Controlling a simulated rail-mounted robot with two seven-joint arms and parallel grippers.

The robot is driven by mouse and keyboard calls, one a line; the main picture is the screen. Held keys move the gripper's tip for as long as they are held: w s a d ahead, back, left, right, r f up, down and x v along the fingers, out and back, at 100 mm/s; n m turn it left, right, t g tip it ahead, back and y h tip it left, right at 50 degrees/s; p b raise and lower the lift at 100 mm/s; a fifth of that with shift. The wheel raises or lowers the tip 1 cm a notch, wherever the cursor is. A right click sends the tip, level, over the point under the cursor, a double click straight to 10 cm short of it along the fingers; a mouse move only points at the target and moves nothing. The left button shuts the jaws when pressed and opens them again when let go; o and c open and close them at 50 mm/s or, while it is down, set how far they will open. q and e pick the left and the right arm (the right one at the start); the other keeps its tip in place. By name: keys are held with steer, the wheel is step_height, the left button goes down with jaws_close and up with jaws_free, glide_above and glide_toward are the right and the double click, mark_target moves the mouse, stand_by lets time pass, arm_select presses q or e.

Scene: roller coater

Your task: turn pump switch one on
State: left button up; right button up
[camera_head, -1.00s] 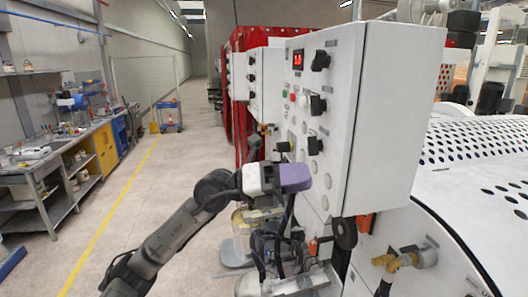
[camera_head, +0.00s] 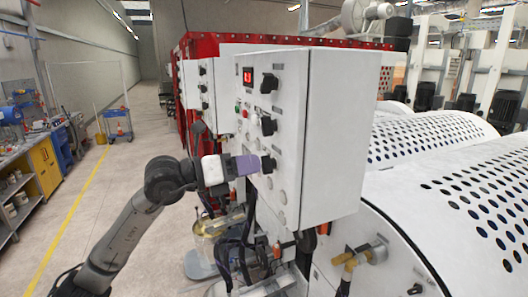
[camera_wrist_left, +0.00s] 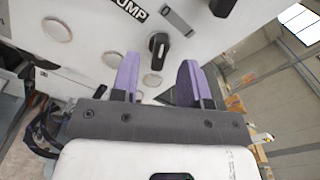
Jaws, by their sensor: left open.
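A white control box (camera_head: 335,130) carries a column of black switch knobs: an upper one (camera_head: 270,83), a middle one (camera_head: 267,125) and a lowest one (camera_head: 268,164). My left gripper (camera_head: 252,167), with purple fingers, is level with the lowest knob, close to the panel face. In the left wrist view the open fingers (camera_wrist_left: 158,78) point at the panel, and a black knob (camera_wrist_left: 158,45) shows between and just beyond them. I cannot tell whether they touch it. A label ending in "UMP" (camera_wrist_left: 130,9) is partly cut off. My right gripper is out of view.
A red lit display (camera_head: 248,75) and small buttons sit on the panel. Hoses and a container (camera_head: 212,226) are below the box. Brass valve fittings (camera_head: 355,257) are lower right. The floor aisle (camera_head: 125,170) to the left is clear.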

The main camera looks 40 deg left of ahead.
mark_target(264, 163)
arm_select(q)
steer(key=shift+p+x, duration=0.75)
steer(key=shift+x, duration=1.35)
jaws_close()
